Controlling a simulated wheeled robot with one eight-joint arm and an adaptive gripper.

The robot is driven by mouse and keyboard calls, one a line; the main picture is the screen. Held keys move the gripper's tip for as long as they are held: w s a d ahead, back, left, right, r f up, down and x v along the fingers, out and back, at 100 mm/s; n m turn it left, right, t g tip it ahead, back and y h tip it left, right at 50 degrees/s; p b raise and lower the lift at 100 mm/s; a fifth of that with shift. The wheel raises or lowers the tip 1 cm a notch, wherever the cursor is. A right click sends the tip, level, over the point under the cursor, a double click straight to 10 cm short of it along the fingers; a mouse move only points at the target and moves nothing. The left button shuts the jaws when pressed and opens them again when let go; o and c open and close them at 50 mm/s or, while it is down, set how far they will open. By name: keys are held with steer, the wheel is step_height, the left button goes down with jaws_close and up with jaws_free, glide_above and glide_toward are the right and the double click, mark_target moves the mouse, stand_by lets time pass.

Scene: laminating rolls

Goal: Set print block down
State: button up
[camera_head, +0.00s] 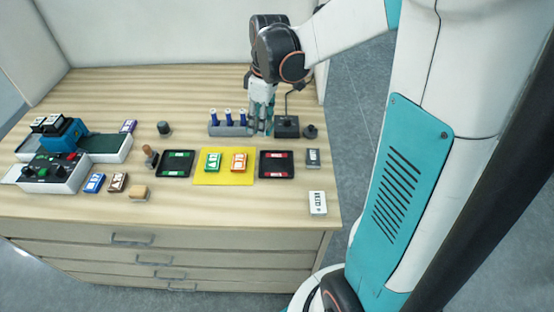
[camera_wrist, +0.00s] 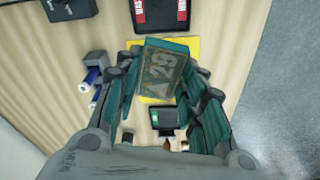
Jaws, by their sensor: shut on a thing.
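My gripper (camera_head: 261,118) is above the back right of the table, beside the grey rack with blue-handled tools (camera_head: 229,129). In the wrist view my gripper (camera_wrist: 163,72) is shut on a grey-green print block (camera_wrist: 162,68) with pale markings, held between the two fingers. In the head view I cannot clearly make out the held block among the fingers. The yellow mat (camera_head: 224,181) lies in front of the gripper, with a green block (camera_head: 213,162) and an orange block (camera_head: 239,162) on it. Its edge shows behind the held block in the wrist view (camera_wrist: 193,46).
A black tray with green marks (camera_head: 177,163) is left of the mat, one with red marks (camera_head: 276,164) right. A black device (camera_head: 287,126) stands right of the gripper. A white "CLEAN" block (camera_head: 318,203) is front right. Machines (camera_head: 55,171) fill the left. The front strip is mostly clear.

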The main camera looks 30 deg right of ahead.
mark_target(276, 165)
steer(key=d+r+n, duration=0.1)
steer(key=s+d+r, duration=0.1)
steer(key=s+d+r+n+p, duration=0.1)
steer(key=r, duration=0.1)
steer(key=shift+d+n, duration=0.15)
steer(key=shift+n, duration=0.55)
steer(key=f+b, duration=0.2)
steer(key=f, duration=0.4)
steer(key=f+b, duration=0.1)
steer(key=f, duration=0.6)
steer(key=f+b, duration=0.2)
steer(key=f, duration=0.4)
steer(key=shift+s+d+f+b, duration=0.2)
steer(key=shift+s+d+b, duration=0.05)
steer(key=shift+b, duration=0.1)
steer(key=shift+y, duration=0.3)
steer(key=shift+f, duration=0.2)
steer(key=o, duration=1)
steer(key=shift+r, duration=0.15)
